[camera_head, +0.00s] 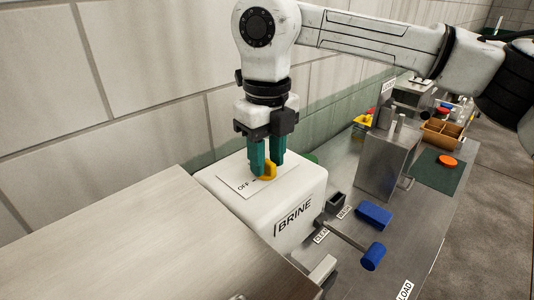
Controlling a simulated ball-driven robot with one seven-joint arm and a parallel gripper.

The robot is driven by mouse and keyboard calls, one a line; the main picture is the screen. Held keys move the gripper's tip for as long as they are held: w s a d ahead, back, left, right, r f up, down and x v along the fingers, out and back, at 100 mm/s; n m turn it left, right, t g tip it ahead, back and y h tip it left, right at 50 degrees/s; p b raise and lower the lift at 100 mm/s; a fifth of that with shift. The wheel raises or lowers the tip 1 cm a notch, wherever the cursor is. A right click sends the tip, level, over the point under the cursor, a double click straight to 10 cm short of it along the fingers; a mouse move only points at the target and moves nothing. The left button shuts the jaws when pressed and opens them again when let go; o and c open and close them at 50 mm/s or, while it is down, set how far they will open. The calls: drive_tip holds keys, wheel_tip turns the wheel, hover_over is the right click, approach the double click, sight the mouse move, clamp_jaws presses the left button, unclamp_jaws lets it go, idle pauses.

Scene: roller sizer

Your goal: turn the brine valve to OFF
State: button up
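The brine valve is a yellow handle (268,171) on a white plate on top of the white box (297,190) marked BRINE. The word OFF (244,187) is printed on the plate to the left of the handle, with a short mark between them. My gripper (266,165) points down over the plate with its teal fingers at the yellow handle. The fingers hide part of the handle, and I cannot tell whether they are closed on it.
A metal worktop (110,245) fills the lower left. To the right are a blue-handled lever (373,257), a blue block (374,215), a steel box (384,168) and a wooden tray (437,137). An orange disc (447,161) lies on a green mat. The tiled wall stands behind.

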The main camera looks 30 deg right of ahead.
clamp_jaws()
idle(0.4)
drive_tip(key=n+b, duration=0.1)
drive_tip(key=n, duration=0.3)
drive_tip(key=shift+d, duration=0.1)
drive_tip(key=n+b, duration=0.1)
drive_tip(key=n, duration=0.8)
drive_tip(key=shift+w, duration=0.1)
drive_tip(key=n, duration=0.4)
drive_tip(key=shift+n, duration=0.4)
drive_tip(key=shift+o, duration=0.6)
unclamp_jaws()
